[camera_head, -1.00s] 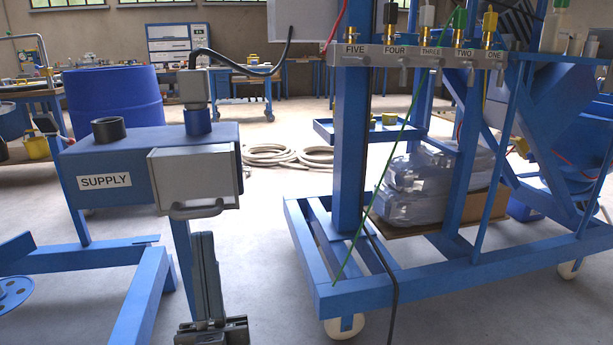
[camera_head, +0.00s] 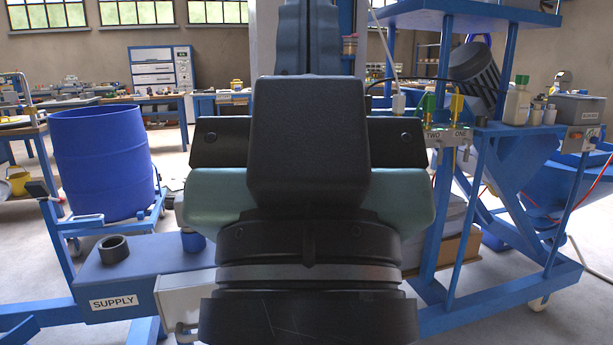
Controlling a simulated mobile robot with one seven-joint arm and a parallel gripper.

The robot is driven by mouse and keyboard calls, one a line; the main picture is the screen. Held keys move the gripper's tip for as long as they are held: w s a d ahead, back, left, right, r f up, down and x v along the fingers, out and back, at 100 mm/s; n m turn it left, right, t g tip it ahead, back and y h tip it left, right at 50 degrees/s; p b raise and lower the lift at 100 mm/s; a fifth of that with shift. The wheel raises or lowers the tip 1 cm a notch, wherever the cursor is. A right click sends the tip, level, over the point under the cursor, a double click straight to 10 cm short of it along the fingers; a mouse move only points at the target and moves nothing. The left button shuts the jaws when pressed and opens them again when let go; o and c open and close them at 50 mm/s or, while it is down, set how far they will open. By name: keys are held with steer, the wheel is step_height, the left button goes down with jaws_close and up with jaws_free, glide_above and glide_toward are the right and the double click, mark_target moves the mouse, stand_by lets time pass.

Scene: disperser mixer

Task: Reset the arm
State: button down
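My gripper (camera_head: 308,12) is very close to the camera in the centre of the head view. A large black box on my wrist, a dark crossbar and teal side parts fill the middle of the picture. Two dark fingers rise side by side behind the box, with only a thin line between them, so they look shut with nothing visible in them. Their tips reach the top edge of the picture. The gripper appears clear of the surrounding equipment.
At left is the blue SUPPLY box (camera_head: 139,276) with a black ring (camera_head: 114,248) and a blue fitting (camera_head: 193,240). A blue barrel (camera_head: 105,165) stands behind it. At right is a blue wheeled frame (camera_head: 500,295), partly hidden by my arm. Benches line the back wall.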

step_height(320, 180, up, 33)
steer(key=p, duration=3)
steer(key=shift+a+p, duration=0.15)
steer(key=shift+p, duration=0.25)
